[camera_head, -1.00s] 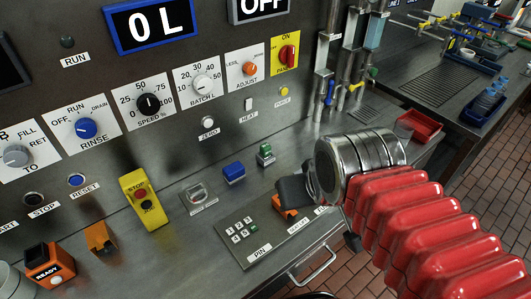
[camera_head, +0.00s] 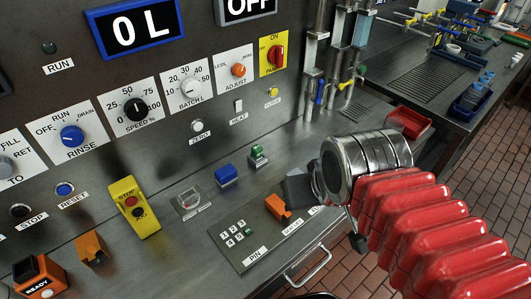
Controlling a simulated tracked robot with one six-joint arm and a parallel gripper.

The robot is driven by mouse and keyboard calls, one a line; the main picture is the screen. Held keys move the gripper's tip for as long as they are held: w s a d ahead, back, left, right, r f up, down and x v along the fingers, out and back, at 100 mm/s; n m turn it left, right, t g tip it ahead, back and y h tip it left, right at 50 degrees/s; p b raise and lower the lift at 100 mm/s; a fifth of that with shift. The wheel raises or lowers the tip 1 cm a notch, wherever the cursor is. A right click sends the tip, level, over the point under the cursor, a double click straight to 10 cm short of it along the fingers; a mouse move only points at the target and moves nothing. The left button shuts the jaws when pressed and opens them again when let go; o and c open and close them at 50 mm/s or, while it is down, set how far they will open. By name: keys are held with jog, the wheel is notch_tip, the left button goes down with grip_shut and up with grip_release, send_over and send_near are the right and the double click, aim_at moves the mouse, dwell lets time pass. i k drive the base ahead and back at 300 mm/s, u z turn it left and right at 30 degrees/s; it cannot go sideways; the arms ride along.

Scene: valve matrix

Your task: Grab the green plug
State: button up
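The green plug (camera_head: 257,152) is a small green-topped block on the steel counter, near the foot of the control panel. It stands to the right of a blue block (camera_head: 226,174). My gripper (camera_head: 293,189) is in front of and to the right of the green plug, apart from it in the picture. Its dark grey tip points left, beside an orange block on the keypad plate. The wrist's metal housing hides much of the gripper, so its opening cannot be made out. The green plug is in clear view.
An orange block (camera_head: 278,207) and keypad plate (camera_head: 268,233) lie just below my gripper. A yellow stop box (camera_head: 134,207) and a small gauge (camera_head: 188,202) stand further left. A red tray (camera_head: 408,122) is behind my wrist. Upright pipes (camera_head: 335,65) rise behind.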

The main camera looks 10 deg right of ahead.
aim_at(257, 150)
jog(key=z, duration=0.15)
jog(key=k, duration=1.5)
jog(key=u, duration=0.95)
jog(key=i, duration=1)
jog(key=u, duration=0.05)
